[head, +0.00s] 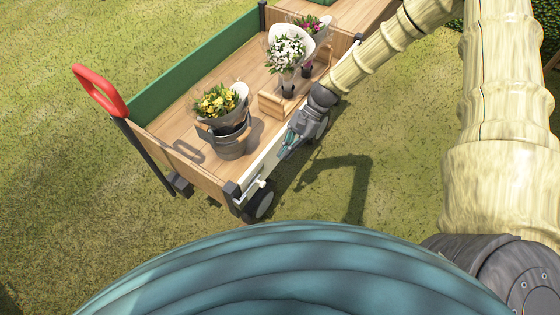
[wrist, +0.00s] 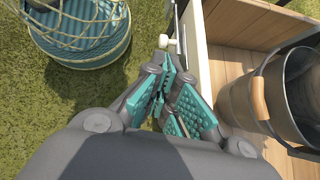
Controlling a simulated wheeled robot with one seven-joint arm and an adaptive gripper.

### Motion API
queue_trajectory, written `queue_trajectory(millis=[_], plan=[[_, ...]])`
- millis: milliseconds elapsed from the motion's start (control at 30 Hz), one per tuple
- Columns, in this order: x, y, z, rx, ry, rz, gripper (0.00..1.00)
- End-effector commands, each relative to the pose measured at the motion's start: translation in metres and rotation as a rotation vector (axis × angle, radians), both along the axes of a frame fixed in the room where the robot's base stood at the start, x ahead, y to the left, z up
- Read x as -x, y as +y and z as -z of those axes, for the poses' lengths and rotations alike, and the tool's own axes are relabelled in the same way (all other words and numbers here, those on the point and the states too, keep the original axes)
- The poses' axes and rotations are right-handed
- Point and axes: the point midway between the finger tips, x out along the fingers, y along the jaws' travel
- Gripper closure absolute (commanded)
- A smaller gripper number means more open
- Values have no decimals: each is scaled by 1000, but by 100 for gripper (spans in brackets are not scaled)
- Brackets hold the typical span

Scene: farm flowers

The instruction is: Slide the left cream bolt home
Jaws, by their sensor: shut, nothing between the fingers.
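The left cream bolt (head: 261,183) is on the near left end of the cart's cream side panel (head: 264,165), by the dark corner post. Its round knob also shows in the wrist view (wrist: 163,41), just beyond my fingertips. My gripper (head: 289,141) is beside the outer face of that panel, to the right of the bolt. In the wrist view my gripper (wrist: 166,84) has its teal pads close together, shut and empty. I see a gap between the fingertips and the knob. How far the bolt sits in its catch is too small to tell.
A grey bucket of yellow flowers (head: 232,142) stands inside the cart just behind the panel; the bucket also shows in the wrist view (wrist: 293,92). A wooden crate (head: 270,104) and white flowers (head: 288,50) stand farther back. A red handle (head: 99,91) rises at left. Grass lies outside the panel.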

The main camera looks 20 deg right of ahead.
Motion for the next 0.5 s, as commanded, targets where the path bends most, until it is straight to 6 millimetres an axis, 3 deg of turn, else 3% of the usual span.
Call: queue_trajectory(millis=[300,500], plan=[[-11,-21,-23,0,-2,-1,100],[-12,-26,-28,0,1,-1,100]])
